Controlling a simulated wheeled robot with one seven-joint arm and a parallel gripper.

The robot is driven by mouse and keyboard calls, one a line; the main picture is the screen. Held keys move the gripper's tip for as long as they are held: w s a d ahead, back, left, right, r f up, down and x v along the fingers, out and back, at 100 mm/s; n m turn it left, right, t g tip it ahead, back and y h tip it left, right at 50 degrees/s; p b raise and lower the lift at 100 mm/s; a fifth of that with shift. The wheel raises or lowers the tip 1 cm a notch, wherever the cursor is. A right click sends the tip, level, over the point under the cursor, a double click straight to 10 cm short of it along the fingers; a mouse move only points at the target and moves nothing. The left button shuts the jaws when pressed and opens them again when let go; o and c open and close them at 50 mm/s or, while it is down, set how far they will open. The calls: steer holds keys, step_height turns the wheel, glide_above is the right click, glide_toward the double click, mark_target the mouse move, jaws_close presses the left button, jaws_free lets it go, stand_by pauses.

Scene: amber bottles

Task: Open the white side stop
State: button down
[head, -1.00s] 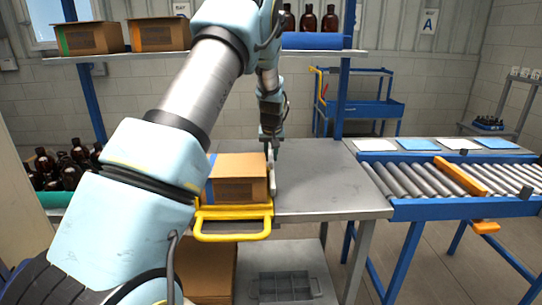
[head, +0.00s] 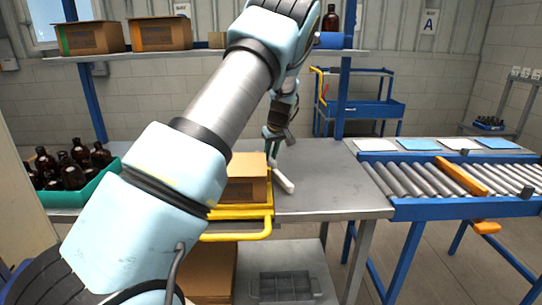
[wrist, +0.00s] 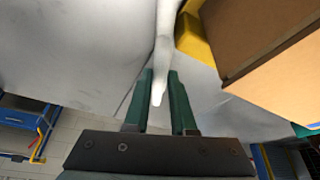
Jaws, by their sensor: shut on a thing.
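The white side stop (head: 284,180) is a slim white bar on the grey table, just right of the cardboard box (head: 246,180). It slants away from the box, its near end farther to the right. My gripper (head: 272,158) is at the bar's far part, pointing down. In the wrist view the white stop (wrist: 164,45) runs between the two green fingers of my gripper (wrist: 161,80), which are shut on it. The box sits in a yellow frame with a front handle (head: 237,236). My arm hides the box's left part.
The grey table (head: 335,185) is clear to the right of the stop. A roller conveyor (head: 420,180) adjoins it at the right. A green crate (head: 95,188) of amber bottles stands left. A shelf with boxes (head: 160,34) is above, behind my arm.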

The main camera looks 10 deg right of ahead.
steer(key=n+y, duration=0.1)
steer(key=n, duration=0.3)
steer(key=shift+s+a+n+g+y, duration=0.1)
steer(key=shift+a+n+g+y, duration=0.05)
steer(key=shift+n+g+y, duration=0.2)
steer(key=shift+s+a+n+g+y, duration=0.1)
steer(key=shift+n+g+y, duration=0.45)
steer(key=shift+n, duration=1.4)
steer(key=c, duration=0.7)
jaws_free()
steer(key=shift+c, duration=0.2)
steer(key=b+v, duration=0.2)
steer(key=v, duration=0.8)
steer(key=shift+r, duration=0.4)
